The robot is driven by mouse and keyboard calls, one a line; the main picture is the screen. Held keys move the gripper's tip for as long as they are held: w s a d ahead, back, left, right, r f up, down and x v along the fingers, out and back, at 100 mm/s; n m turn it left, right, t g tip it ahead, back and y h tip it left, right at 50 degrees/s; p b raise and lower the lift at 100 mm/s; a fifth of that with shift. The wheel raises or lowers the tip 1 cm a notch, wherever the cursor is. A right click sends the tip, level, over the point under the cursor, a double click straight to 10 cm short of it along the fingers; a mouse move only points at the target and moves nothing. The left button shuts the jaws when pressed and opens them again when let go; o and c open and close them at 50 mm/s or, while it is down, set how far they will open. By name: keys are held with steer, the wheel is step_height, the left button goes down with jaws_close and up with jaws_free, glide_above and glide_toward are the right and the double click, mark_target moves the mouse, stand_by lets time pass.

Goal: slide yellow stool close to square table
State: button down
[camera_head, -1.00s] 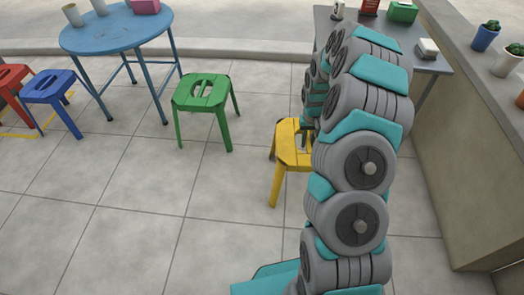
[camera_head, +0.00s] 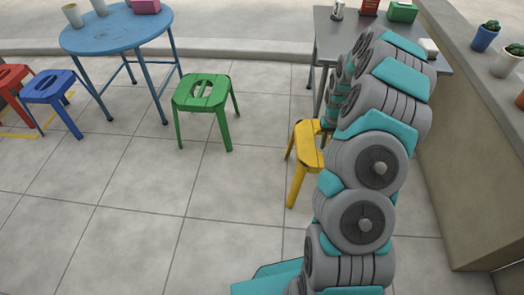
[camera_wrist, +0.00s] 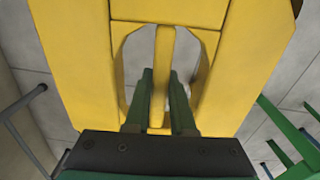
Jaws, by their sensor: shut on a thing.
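The yellow stool (camera_head: 308,150) stands upright on the tiled floor in the head view, partly hidden behind my arm. It lies just in front of the grey square table (camera_head: 335,40), at the table's lower left side. In the wrist view the stool's seat (camera_wrist: 80,60) fills the picture. My gripper (camera_wrist: 161,88) has its two green fingers on either side of the bar in the middle of the seat's handle opening, shut on that bar. In the head view my arm hides the gripper.
A green stool (camera_head: 201,95) stands left of the yellow one, with clear floor between them. A round blue table (camera_head: 115,38), a blue stool (camera_head: 50,88) and a red stool (camera_head: 10,75) are further left. A counter wall (camera_head: 450,150) with potted plants bounds the right.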

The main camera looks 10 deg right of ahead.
steer(key=shift+d, duration=0.25)
steer(key=shift+s, duration=0.1)
steer(key=s+d, duration=0.3)
steer(key=d, duration=0.8)
steer(key=shift+s+d, duration=0.2)
steer(key=shift+d, duration=0.05)
stand_by(0.6)
steer(key=shift+d, duration=0.1)
steer(key=s+d, duration=0.2)
steer(key=d, duration=0.4)
stand_by(0.7)
steer(key=c, duration=0.8)
jaws_free()
